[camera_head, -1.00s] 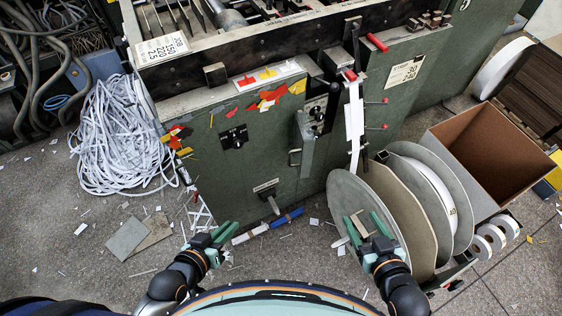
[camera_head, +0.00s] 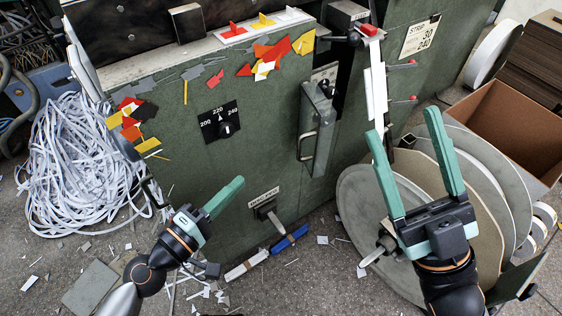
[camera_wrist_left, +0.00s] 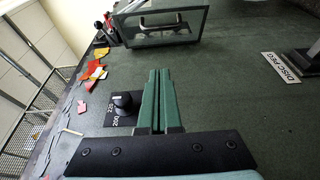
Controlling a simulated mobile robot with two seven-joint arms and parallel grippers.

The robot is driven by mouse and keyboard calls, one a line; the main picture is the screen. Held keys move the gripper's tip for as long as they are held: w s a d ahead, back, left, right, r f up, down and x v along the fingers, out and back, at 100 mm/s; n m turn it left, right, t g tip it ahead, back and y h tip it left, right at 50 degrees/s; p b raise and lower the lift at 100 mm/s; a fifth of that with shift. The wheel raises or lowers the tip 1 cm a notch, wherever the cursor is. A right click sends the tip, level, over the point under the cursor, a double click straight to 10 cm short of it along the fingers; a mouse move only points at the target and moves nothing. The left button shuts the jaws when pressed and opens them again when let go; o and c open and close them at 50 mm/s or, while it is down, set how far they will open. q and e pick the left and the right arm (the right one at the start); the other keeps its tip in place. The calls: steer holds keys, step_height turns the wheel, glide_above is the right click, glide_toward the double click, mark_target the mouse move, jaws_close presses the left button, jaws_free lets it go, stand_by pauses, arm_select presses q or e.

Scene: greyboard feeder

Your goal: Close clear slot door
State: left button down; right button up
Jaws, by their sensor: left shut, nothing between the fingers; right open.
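The slot door (camera_head: 320,128) is a narrow grey-green panel with a bar handle, standing out from the front of the green machine (camera_head: 265,140), beside a dark upright opening. It looks open. In the left wrist view the door (camera_wrist_left: 190,38) shows at the top as a framed panel with its handle. My left gripper (camera_head: 240,182) is shut and empty, below and left of the door, apart from it. Its closed fingers also show in the left wrist view (camera_wrist_left: 160,75). My right gripper (camera_head: 402,122) is open and empty, right of the door, in front of the discs.
A dial (camera_head: 221,122) and a lever (camera_head: 268,212) stick out from the machine front. Large discs (camera_head: 365,205) and a brown box (camera_head: 515,130) stand at right. White strips (camera_head: 80,165) are heaped at left. Scraps litter the floor.

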mark_target(306, 135)
arm_select(q)
steer(key=s+d+p+x, duration=0.1)
steer(key=d+p+x, duration=0.1)
steer(key=x, duration=1)
steer(key=shift+d+p, duration=0.45)
steer(key=shift+p, duration=0.35)
arm_select(e)
step_height(306, 135, up, 4)
steer(key=shift+s+d+f+n, duration=0.1)
steer(key=shift+d+f+n, duration=0.1)
steer(key=shift+n, duration=0.2)
arm_select(q)
steer(key=shift+d, duration=0.1)
arm_select(e)
steer(key=shift+d, duration=0.2)
